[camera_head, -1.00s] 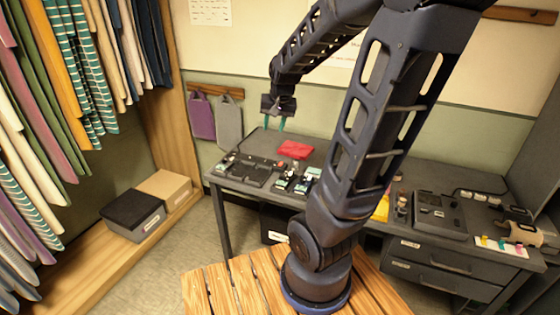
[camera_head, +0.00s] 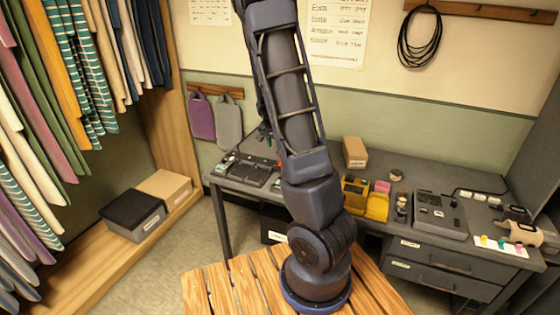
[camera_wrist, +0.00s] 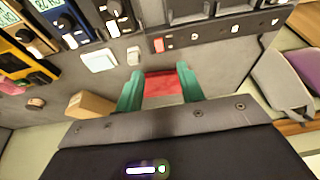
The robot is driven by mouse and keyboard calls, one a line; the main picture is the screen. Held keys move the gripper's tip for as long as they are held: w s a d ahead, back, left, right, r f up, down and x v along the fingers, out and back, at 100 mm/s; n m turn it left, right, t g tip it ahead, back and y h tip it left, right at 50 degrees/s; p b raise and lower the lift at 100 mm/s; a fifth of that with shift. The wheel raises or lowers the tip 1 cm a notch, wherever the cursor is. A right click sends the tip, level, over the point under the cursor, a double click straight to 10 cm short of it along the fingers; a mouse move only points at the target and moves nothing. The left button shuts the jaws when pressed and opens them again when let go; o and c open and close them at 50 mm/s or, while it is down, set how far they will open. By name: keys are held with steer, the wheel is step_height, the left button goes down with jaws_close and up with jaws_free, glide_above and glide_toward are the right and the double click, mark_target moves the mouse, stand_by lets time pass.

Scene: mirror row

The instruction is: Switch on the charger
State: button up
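A dark unit with bays, which looks like the charger (camera_wrist: 205,12), lies at the top of the wrist view. Its near strip carries a red rocker switch (camera_wrist: 162,44) and small pale marks; I cannot tell the switch's position. In the head view the same unit (camera_head: 250,173) seems to lie on the left of the desk. I see no contact with the unit. The gripper is mostly hidden behind my arm in the head view.
Dark and yellow devices with displays (camera_wrist: 70,15), a white block (camera_wrist: 99,60) and a cardboard box (camera_wrist: 90,104) are at left. Another dark device (camera_head: 440,215) stands on the desk's right (camera_head: 380,160).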

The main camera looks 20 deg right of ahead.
steer(key=shift+h, duration=0.3)
steer(key=shift+w+d+x, duration=0.1)
steer(key=shift+w+x, duration=0.05)
steer(key=shift+x, duration=2.1)
steer(key=shift+w+d+x, duration=0.1)
steer(key=shift+x, duration=2.1)
steer(key=shift+w+d+x, duration=0.1)
steer(key=shift+w+x, duration=0.05)
steer(key=shift+x, duration=2.1)
steer(key=shift+r, duration=0.2)
